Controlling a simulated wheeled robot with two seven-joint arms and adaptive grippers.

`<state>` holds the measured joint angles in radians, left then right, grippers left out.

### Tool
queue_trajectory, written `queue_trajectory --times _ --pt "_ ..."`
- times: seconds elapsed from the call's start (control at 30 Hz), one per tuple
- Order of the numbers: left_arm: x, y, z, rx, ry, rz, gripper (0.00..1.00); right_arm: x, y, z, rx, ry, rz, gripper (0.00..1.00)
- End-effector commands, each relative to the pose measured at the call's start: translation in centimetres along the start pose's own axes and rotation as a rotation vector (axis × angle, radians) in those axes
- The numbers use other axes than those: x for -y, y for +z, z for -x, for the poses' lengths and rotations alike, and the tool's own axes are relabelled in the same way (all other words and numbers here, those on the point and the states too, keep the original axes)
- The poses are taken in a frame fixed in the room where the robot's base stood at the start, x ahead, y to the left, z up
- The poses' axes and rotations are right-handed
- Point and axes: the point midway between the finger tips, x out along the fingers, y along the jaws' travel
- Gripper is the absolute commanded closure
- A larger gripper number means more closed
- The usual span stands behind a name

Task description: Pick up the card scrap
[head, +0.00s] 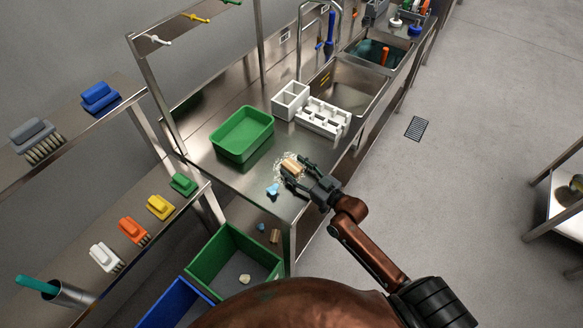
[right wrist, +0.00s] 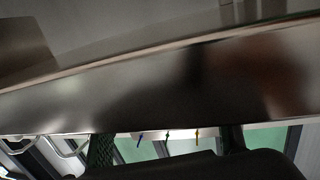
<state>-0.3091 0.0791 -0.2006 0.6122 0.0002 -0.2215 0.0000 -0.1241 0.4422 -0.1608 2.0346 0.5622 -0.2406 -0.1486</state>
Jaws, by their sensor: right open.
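A tan piece that looks like the card scrap (head: 292,166) lies on the steel table near its front right corner, on a pale, clear crumpled patch. My right gripper (head: 291,178) is open, its fingers reaching left over the table right beside the scrap. I cannot tell whether they touch it. In the right wrist view dark fingers (right wrist: 165,147) show along the bottom, with a blurred steel surface and no scrap visible. My left gripper is not in view.
A crumpled blue piece (head: 272,189) lies near the scrap. A green tray (head: 243,135) and white compartment blocks (head: 323,118) stand behind it. Below the table are a green crate (head: 232,258) and a small brown piece (head: 275,236).

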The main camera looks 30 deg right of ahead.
Motion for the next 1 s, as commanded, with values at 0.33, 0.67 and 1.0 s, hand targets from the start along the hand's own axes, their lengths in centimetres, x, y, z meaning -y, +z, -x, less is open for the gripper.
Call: queue_trajectory --times 0.33,0.67,1.0 --pt "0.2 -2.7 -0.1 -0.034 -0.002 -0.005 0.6 0.1 -0.1 -1.6 0.0 -0.002 0.001 0.47" --pt "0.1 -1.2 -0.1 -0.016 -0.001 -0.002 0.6 0.1 -0.1 -1.5 0.0 -0.002 0.001 0.67" --pt "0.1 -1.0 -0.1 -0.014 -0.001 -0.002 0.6 0.1 -0.1 -1.5 0.0 -0.002 0.001 0.81"
